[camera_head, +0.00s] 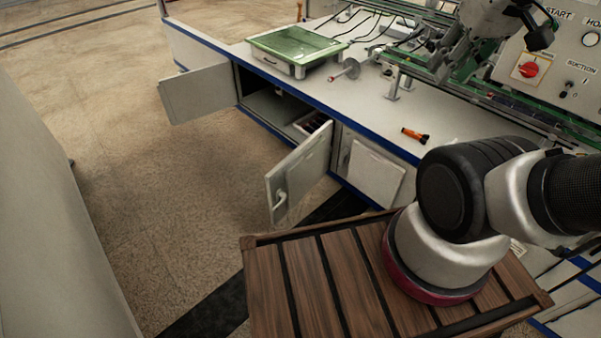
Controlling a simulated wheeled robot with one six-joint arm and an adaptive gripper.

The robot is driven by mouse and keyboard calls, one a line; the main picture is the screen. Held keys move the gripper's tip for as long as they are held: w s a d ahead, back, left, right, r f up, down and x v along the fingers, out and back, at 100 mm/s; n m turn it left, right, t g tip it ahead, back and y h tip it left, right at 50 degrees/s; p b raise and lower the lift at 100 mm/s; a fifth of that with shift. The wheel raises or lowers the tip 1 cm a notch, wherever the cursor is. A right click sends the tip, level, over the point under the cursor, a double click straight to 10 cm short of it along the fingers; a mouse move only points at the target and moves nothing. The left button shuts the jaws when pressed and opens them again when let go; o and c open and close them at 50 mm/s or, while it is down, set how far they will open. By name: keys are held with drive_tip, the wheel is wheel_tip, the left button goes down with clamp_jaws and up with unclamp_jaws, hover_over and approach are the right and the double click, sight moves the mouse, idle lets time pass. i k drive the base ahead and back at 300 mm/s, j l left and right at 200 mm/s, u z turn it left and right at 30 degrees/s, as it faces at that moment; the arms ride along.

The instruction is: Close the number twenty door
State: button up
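No number is readable on any door, so I cannot tell which is number twenty. Two doors of the white cabinet (208,52) under the bench stand open. The left door (197,93) is swung wide out to the left. The middle door (300,169) stands out toward me, with a pale handle on its face. To its right a panel (376,172) sits at the cabinet front; whether it is fully closed is unclear.
A green tray (297,43), a small metal stand (346,70) and an orange-black tool (415,135) lie on the bench. A control panel (560,60) stands at the right. A slatted wooden platform (320,285) is in front. The floor (150,190) left of the doors is clear.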

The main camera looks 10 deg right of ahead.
sight(185, 96)
drive_tip(key=i+j+u, duration=0.65)
drive_tip(key=i, duration=0.4)
drive_tip(key=i+j+u, duration=0.15)
drive_tip(key=i+j, duration=0.15)
drive_tip(key=i, duration=0.3)
drive_tip(key=i+j+u, duration=0.2)
drive_tip(key=i, duration=0.45)
drive_tip(key=i+z, duration=0.1)
drive_tip(key=i, duration=1.3)
drive_tip(key=i+z, duration=0.15)
drive_tip(key=i, duration=0.55)
drive_tip(key=i+j, duration=0.15)
drive_tip(key=i, duration=0.55)
drive_tip(key=i+j+z, duration=0.15)
drive_tip(key=i, duration=0.55)
drive_tip(key=i+j+z, duration=0.15)
drive_tip(key=i, duration=0.35)
drive_tip(key=i+j+z, duration=0.15)
drive_tip(key=i, duration=0.4)
drive_tip(key=i+j+z, duration=0.15)
drive_tip(key=i+z, duration=0.3)
drive_tip(key=i+j+z, duration=0.3)
drive_tip(key=i+z, duration=0.15)
drive_tip(key=i+j+z, duration=0.15)
drive_tip(key=j+z, duration=0.15)
drive_tip(key=i+j+z, duration=0.1)
drive_tip(key=j+z, duration=0.25)
drive_tip(key=j, duration=0.2)
